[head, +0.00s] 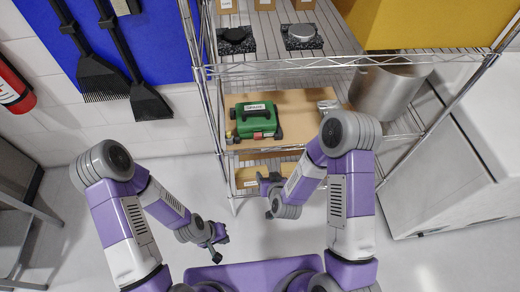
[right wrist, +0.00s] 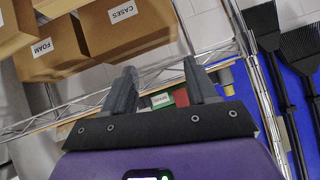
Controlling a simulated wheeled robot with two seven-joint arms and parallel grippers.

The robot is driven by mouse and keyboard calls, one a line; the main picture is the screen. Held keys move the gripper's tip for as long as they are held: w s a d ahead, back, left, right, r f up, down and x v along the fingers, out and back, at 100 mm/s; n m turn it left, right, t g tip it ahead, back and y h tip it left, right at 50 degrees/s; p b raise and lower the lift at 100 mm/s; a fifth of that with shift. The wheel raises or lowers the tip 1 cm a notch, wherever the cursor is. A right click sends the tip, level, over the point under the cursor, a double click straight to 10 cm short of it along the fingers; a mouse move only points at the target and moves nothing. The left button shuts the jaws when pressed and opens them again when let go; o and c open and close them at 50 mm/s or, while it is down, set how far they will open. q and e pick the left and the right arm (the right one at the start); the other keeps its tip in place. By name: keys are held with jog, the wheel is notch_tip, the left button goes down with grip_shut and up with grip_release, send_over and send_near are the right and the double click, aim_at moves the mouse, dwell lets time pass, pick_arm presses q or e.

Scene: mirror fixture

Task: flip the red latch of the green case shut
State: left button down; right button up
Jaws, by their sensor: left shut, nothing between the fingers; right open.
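The green case (head: 257,112) with a white label and dark handle sits on a wooden board on the wire rack's middle shelf in the head view. A small red part (head: 258,135), which looks like the latch, shows at its front side; its position is too small to tell. In the right wrist view, part of the green case (right wrist: 165,97) and a red part (right wrist: 182,97) show between my right gripper's fingers (right wrist: 158,82). My right gripper (head: 268,183) is open and empty, in front of and below the case. My left gripper (head: 217,241) is shut and empty, low and away from the rack.
Rack posts and wire shelf edges (head: 290,63) stand around the case. A metal pot (head: 385,92) stands at right on the rack. A yellow thing (right wrist: 226,76) is near the case. Cardboard boxes (right wrist: 125,22) show in the right wrist view. Open floor lies before the rack.

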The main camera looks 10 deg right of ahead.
jog(key=w+a+r+t+b, duration=0.1)
jog(key=w+r+t+b, duration=0.1)
jog(key=w+t+b, duration=0.2)
jog(key=t+h+b, duration=0.2)
jog(key=t+b, duration=0.1)
jog(key=t, duration=0.1)
send_near(258, 136)
jog(key=w, duration=0.2)
pick_arm(q)
notch_tip(258, 136, down, 10)
jog(key=shift+r+b, duration=0.15)
jog(key=shift+b, duration=0.25)
pick_arm(e)
jog(key=shift+n, duration=0.4)
jog(key=w, duration=0.7)
jog(key=shift+d+f, duration=0.1)
jog(key=shift+f, duration=0.05)
pick_arm(q)
jog(key=shift+w, duration=0.1)
